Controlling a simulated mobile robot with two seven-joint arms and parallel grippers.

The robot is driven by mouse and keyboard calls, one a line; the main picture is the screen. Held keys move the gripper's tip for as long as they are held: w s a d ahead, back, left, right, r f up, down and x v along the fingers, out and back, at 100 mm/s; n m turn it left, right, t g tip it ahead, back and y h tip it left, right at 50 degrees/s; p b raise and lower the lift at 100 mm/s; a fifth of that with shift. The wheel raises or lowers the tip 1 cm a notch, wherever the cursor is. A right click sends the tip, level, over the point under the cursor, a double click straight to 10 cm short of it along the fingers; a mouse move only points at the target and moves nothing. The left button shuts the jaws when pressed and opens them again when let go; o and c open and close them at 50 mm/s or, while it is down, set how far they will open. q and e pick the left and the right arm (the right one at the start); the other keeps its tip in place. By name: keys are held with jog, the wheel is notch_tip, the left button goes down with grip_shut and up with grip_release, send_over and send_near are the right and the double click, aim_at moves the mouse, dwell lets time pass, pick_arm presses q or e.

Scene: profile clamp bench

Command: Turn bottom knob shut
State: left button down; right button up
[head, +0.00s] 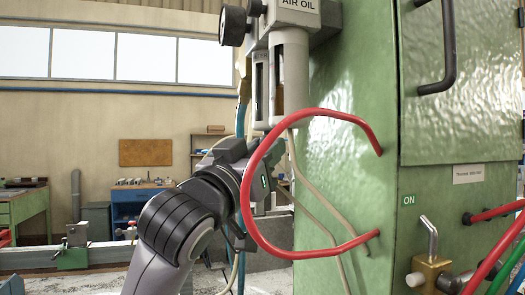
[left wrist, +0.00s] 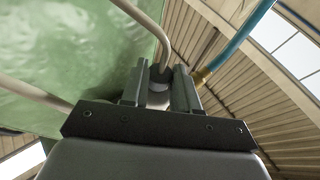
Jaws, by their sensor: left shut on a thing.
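The air-oil unit (head: 291,75) hangs at the upper middle of the head view, with pale bowls pointing down. My left gripper (head: 240,150) is just below the bowls, partly behind the red hose. The bottom knob is hidden by the gripper in the head view. In the left wrist view my left gripper (left wrist: 158,88) has its two fingers on either side of a small dark round knob (left wrist: 159,74), and is shut on it. A pale tube runs up beside the knob. My right gripper is not in view.
A red hose (head: 308,113) loops in front of my left wrist. Beige tubes (head: 312,190) hang along the green cabinet (head: 350,90). A blue hose (left wrist: 240,42) with a brass fitting passes close to the right finger in the left wrist view.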

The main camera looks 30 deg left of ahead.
pick_arm(q)
jog(key=shift+n+y, duration=0.4)
jog(key=shift+y, duration=0.4)
jog(key=c, duration=0.8)
grip_release()
jog(key=shift+c, duration=0.2)
jog(key=b+v, duration=0.2)
jog(key=v, duration=0.5)
jog(key=shift+s+d+f, duration=0.1)
jog(key=shift+s, duration=0.05)
